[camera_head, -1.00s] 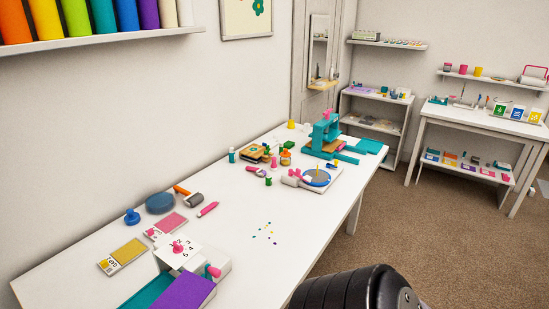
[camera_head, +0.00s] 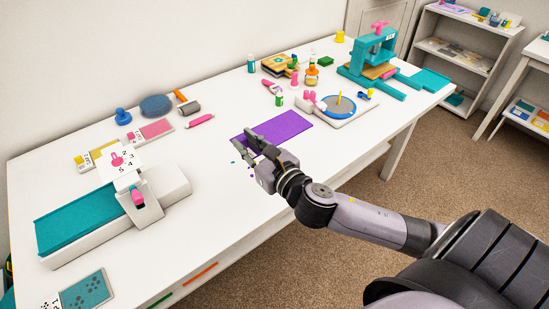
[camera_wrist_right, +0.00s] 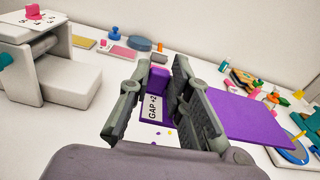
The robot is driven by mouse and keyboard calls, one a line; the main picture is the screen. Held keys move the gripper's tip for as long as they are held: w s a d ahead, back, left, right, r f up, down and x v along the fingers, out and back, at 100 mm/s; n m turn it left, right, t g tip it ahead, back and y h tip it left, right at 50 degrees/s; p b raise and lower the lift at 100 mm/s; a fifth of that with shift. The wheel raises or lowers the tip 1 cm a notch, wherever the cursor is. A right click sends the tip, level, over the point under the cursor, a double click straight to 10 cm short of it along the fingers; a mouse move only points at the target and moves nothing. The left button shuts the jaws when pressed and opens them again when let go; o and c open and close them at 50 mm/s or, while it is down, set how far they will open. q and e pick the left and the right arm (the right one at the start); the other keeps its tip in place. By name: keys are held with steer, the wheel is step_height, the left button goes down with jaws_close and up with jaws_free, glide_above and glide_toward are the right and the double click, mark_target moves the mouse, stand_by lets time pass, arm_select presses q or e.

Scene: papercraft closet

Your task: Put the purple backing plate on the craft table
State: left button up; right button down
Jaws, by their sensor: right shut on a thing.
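The purple backing plate (camera_head: 278,129) is flat and level at the middle of the craft table (camera_head: 215,202), on or just above its white top; I cannot tell which. In the right wrist view the plate (camera_wrist_right: 250,116) spreads out right of the fingers. My right gripper (camera_head: 244,144) is at the plate's left end. In the wrist view its fingers (camera_wrist_right: 157,76) are shut on an upright purple grip (camera_wrist_right: 157,80), with a white "GAP +2" label (camera_wrist_right: 153,107) below it. The fingers hide where the grip joins the plate. My left gripper is not in view.
A white machine (camera_head: 165,185) with a teal bed (camera_head: 82,218) stands at the left. A round blue-grey turntable (camera_head: 338,107) is just right of the plate, with a teal press (camera_head: 375,60) beyond. A pink tube (camera_head: 200,121) lies behind. The table front between machine and gripper is mostly bare.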

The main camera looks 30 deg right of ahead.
steer(key=shift+w+d, duration=0.25)
steer(key=shift+w, duration=0.35)
steer(key=shift+w+f+b, duration=0.15)
steer(key=shift+f+b, duration=0.1)
steer(key=shift+b, duration=0.05)
steer(key=b, duration=0.4)
glide_above(253, 197)
step_height(253, 197, down, 14)
steer(key=shift+f, duration=0.1)
step_height(253, 197, down, 5)
steer(key=shift+r+b, duration=0.2)
steer(key=shift+b, duration=0.9)
steer(key=shift+f, duration=0.15)
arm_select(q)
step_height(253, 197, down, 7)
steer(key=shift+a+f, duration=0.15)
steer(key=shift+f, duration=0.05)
arm_select(e)
steer(key=shift+f, duration=0.1)
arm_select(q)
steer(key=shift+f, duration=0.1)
arm_select(e)
steer(key=c, duration=1.5)
jaws_free()
